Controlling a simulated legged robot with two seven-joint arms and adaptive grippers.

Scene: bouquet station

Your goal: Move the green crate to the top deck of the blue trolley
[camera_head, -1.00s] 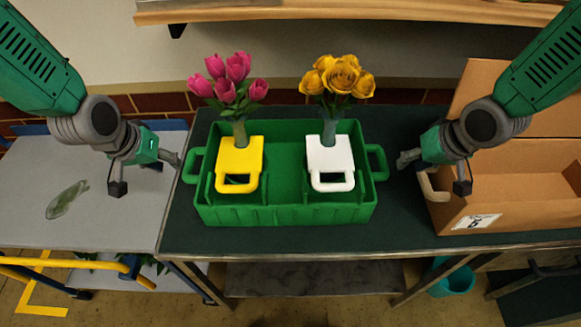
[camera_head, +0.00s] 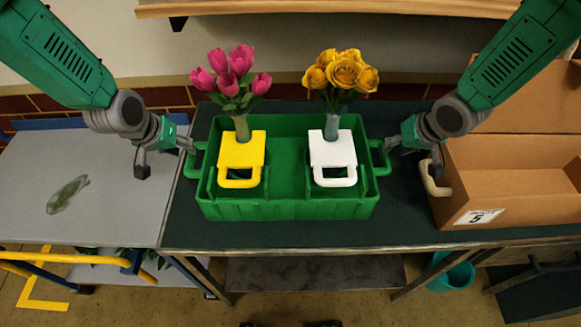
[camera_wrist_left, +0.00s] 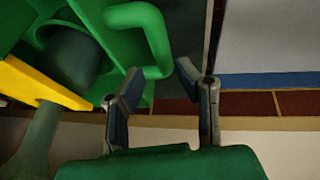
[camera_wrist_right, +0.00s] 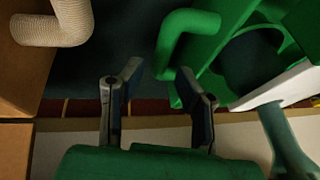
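The green crate (camera_head: 285,209) sits on the dark green table top, holding a yellow-handled carrier (camera_head: 241,150) with pink flowers and a white-handled carrier (camera_head: 332,150) with yellow flowers. My left gripper (camera_head: 166,157) is open at the crate's left handle (camera_head: 194,160); that handle shows just ahead of the fingertips in the left wrist view (camera_wrist_left: 150,30). My right gripper (camera_head: 413,157) is open beside the crate's right handle (camera_head: 381,160), seen ahead of its fingers in the right wrist view (camera_wrist_right: 180,35). The blue trolley's grey top deck (camera_head: 100,205) lies left of the table.
A translucent green item (camera_head: 67,194) lies on the trolley deck. An open cardboard box (camera_head: 515,185) stands right of the crate, its pale handle (camera_head: 434,180) close to my right gripper. A yellow trolley bar (camera_head: 60,264) is at front left. A shelf (camera_head: 350,10) runs above.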

